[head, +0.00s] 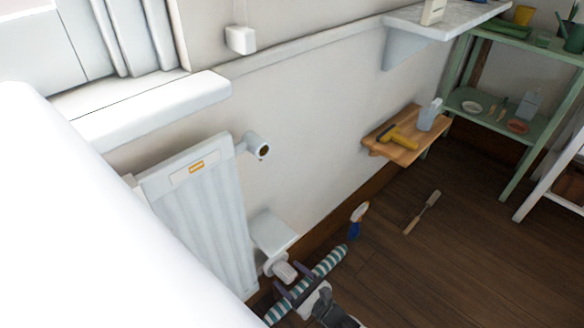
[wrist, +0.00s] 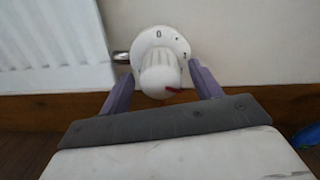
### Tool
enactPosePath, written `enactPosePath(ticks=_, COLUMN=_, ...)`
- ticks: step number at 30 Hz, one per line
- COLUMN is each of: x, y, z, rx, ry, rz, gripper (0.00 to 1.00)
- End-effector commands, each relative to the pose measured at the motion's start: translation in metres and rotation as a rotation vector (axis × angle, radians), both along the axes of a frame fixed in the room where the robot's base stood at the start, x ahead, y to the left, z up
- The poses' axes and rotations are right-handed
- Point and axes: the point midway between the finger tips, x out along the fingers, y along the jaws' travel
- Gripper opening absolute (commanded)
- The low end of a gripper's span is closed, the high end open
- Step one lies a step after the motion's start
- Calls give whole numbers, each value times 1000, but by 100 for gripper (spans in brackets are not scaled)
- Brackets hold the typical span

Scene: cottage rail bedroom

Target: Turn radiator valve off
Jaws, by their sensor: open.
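The radiator valve (wrist: 160,72) is a white knob on a round white dial plate at the radiator's lower right. In the wrist view the plate shows a 0 at the top and dots toward the right; a red mark sits low on the knob's right side. It also shows in the head view (head: 284,271). My gripper (wrist: 161,76) is open, with one purple finger on each side of the knob. Whether the fingers touch it I cannot tell. My gripper also shows in the head view (head: 295,283). The white radiator (head: 210,215) stands against the wall.
A white ledge (head: 272,232) juts out above the valve. A teal-striped roll (head: 330,261), a blue-and-white bottle (head: 357,220) and a wooden-handled tool (head: 422,212) lie or stand on the floor nearby. A wooden wall shelf (head: 405,150) holds a yellow tool. Open floor lies right.

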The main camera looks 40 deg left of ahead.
Motion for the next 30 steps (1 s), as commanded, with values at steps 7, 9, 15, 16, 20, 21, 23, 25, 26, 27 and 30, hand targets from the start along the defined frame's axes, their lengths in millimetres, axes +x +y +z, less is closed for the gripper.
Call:
enactPosePath(ticks=7, x=0, y=0, z=0, rx=0, ry=-1, rz=0, gripper=64)
enactPosePath(ticks=9, x=0, y=0, z=0, rx=0, ry=-1, rz=0, gripper=54)
enactPosePath(ticks=15, x=0, y=0, z=0, rx=0, ry=-1, rz=0, gripper=28)
enactPosePath(ticks=16, x=0, y=0, z=0, rx=0, ry=-1, rz=0, gripper=24)
enactPosePath(ticks=20, x=0, y=0, z=0, rx=0, ry=-2, rz=0, gripper=19)
enactPosePath(ticks=21, x=0, y=0, z=0, rx=0, ry=-4, rz=0, gripper=19)
enactPosePath(ticks=23, x=0, y=0, z=0, rx=-1, ry=-11, rz=0, gripper=19)
enactPosePath(ticks=25, x=0, y=0, z=0, rx=-2, ry=-25, rz=0, gripper=19)
enactPosePath(ticks=26, x=0, y=0, z=0, rx=-3, ry=-33, rz=0, gripper=19)
enactPosePath(ticks=27, x=0, y=0, z=0, rx=-4, ry=-48, rz=1, gripper=19)
enactPosePath(ticks=30, x=0, y=0, z=0, rx=-8, ry=-95, rz=1, gripper=19)
